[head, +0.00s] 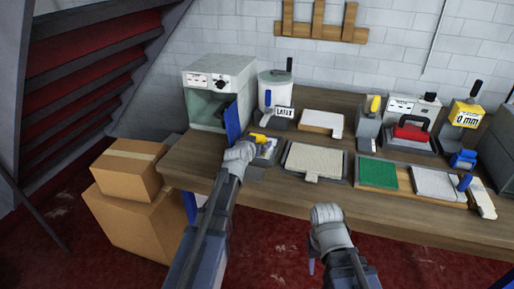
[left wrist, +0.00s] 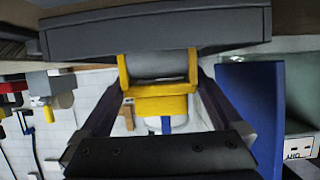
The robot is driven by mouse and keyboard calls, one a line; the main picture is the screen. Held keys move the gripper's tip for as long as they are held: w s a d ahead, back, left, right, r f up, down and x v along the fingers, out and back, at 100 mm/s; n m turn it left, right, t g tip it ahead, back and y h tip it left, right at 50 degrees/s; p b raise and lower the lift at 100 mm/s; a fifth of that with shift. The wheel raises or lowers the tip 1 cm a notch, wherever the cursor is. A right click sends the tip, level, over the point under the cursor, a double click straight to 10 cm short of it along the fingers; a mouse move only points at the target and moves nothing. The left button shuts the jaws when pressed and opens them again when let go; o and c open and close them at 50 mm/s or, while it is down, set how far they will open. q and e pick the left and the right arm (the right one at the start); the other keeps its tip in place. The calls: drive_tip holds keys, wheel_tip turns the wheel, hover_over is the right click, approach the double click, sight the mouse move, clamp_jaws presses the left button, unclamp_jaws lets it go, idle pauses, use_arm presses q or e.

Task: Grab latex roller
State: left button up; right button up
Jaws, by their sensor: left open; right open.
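A roller with a yellow frame and a grey cylinder, which looks like the latex roller (head: 259,138), is at the left part of the bench, on or at a dark tray (head: 270,158). My left gripper (head: 247,148) is right at it and partly hides it. In the left wrist view, which looks upside down, the roller's yellow frame (left wrist: 162,104) shows between the two fingers of my open left gripper (left wrist: 162,92). I cannot tell whether the fingers touch it. My right gripper (head: 328,213) is open and empty in front of the bench's front edge.
A grey cabinet (head: 228,68) with an open blue door (head: 233,121) stands just left of the roller. A white pot (head: 275,92) with a LATEX label is behind. A beige mat (head: 316,160) and green pad (head: 378,173) lie to the right. Cardboard boxes (head: 127,173) stand left.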

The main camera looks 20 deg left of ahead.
use_arm(q)
drive_tip(key=shift+c, duration=0.4)
drive_tip(key=c, duration=1.3)
drive_tip(key=shift+r, duration=0.15)
wheel_tip(320, 180, up, 10)
drive_tip(key=p, duration=1)
